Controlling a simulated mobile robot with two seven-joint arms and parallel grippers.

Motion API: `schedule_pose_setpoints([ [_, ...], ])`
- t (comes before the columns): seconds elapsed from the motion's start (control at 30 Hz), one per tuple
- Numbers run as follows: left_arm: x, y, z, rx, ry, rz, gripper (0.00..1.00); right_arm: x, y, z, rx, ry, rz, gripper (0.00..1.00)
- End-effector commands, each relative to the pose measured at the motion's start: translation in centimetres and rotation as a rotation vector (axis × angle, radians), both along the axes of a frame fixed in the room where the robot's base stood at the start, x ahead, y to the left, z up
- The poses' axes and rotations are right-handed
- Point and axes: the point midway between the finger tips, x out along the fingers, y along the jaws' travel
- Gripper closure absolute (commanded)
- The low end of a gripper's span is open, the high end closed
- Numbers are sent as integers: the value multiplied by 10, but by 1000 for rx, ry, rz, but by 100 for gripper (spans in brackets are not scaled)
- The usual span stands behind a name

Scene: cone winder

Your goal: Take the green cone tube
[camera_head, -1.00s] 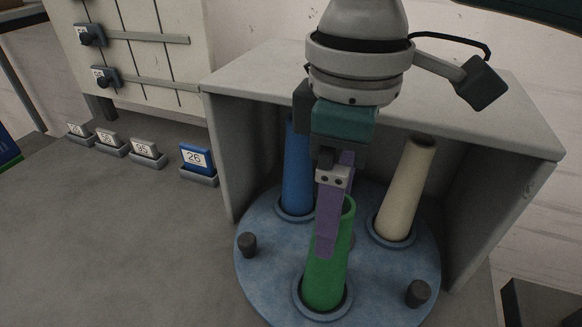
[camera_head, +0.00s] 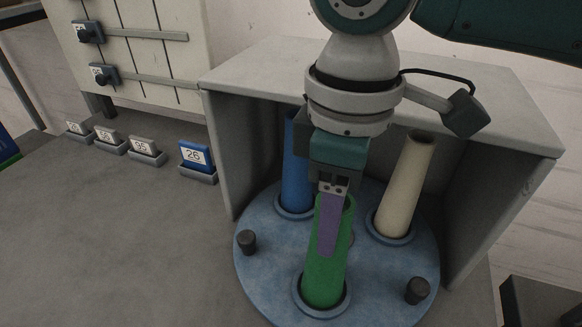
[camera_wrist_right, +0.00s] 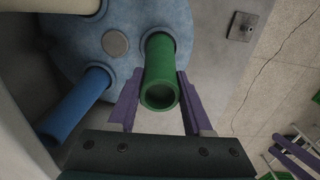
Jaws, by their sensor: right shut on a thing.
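The green cone tube (camera_head: 322,284) stands in a holder on the round blue turntable (camera_head: 265,272), at its front. My right gripper (camera_head: 328,250) comes down from above and is shut on the green tube, with a purple finger along its upper front side. In the right wrist view the green tube (camera_wrist_right: 160,65) lies between the two purple fingers (camera_wrist_right: 160,82), its open end toward the camera. The tube's base is still in its holder. My left gripper does not show in the head view.
A blue tube (camera_head: 296,175) and a cream tube (camera_head: 404,185) stand behind on the turntable. Dark knobs (camera_head: 246,242) (camera_head: 418,290) sit near its rim. A grey housing (camera_head: 490,105) encloses the back and sides. Number cards, including a blue 26 (camera_head: 196,157), stand left.

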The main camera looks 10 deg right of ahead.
Motion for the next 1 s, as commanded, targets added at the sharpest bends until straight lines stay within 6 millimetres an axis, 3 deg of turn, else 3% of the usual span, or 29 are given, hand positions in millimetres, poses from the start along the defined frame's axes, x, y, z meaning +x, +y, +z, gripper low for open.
schedule_pose_setpoints([
  [0.03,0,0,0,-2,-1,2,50,0,0,0,0,0,0,81],
  [0.2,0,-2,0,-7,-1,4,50,0,0,0,0,0,0,100],
  [0.67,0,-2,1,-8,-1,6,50,0,0,4,1,-2,0,100],
  [0.87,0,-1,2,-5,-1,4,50,1,0,26,2,-2,1,100],
  [1.0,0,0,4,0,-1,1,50,1,0,60,2,-6,1,100],
])
